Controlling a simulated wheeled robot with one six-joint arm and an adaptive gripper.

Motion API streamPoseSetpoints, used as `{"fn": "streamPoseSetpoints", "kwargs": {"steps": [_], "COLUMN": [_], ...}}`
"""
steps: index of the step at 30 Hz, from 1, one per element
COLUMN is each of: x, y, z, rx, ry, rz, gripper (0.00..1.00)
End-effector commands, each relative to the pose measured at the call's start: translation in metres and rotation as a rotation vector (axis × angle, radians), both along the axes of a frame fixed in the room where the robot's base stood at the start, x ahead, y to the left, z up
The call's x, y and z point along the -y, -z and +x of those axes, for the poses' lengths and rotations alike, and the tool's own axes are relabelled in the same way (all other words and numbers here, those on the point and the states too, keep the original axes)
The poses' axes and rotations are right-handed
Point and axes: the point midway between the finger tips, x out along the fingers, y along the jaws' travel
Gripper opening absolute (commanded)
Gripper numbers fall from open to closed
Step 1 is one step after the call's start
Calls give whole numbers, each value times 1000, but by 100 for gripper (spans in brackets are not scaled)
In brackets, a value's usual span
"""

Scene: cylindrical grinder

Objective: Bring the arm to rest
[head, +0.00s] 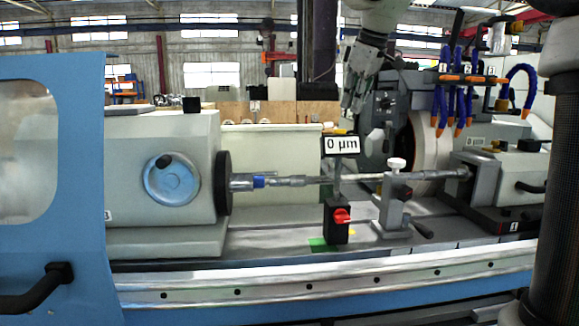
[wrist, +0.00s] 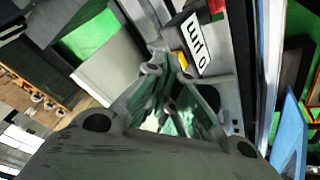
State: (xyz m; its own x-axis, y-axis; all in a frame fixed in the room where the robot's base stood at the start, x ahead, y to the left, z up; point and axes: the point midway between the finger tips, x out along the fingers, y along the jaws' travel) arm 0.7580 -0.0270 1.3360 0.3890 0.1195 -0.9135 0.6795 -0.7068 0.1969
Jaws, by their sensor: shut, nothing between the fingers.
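My gripper (head: 350,104) hangs fingers down at the top centre of the head view, with my grey arm above it. It is in front of the dark wheel housing, above and apart from the shaft. In the wrist view my gripper (wrist: 168,66) is shut and empty, its two fingers reaching up from the bottom of the picture. The gauge display (head: 341,145) reading 0 µm is below the gripper in the head view. The same display (wrist: 195,45) shows tilted beyond the fingertips in the wrist view.
A long shaft (head: 310,180) runs between the headstock (head: 175,140) and tailstock (head: 492,172). Blue coolant hoses (head: 462,95) are right of my gripper. The blue door (head: 75,220) is at left.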

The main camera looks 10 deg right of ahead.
Motion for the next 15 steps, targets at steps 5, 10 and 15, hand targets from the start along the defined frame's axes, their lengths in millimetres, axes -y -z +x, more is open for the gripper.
{"fn": "streamPoseSetpoints", "kwargs": {"steps": [5, 10, 15], "x": [65, 102, 118], "y": [54, 132, 192], "z": [-115, -216, -276], "rx": [-31, -54, -67], "ry": [290, 549, 708], "rz": [72, 137, 178], "gripper": [0, 0, 0]}}
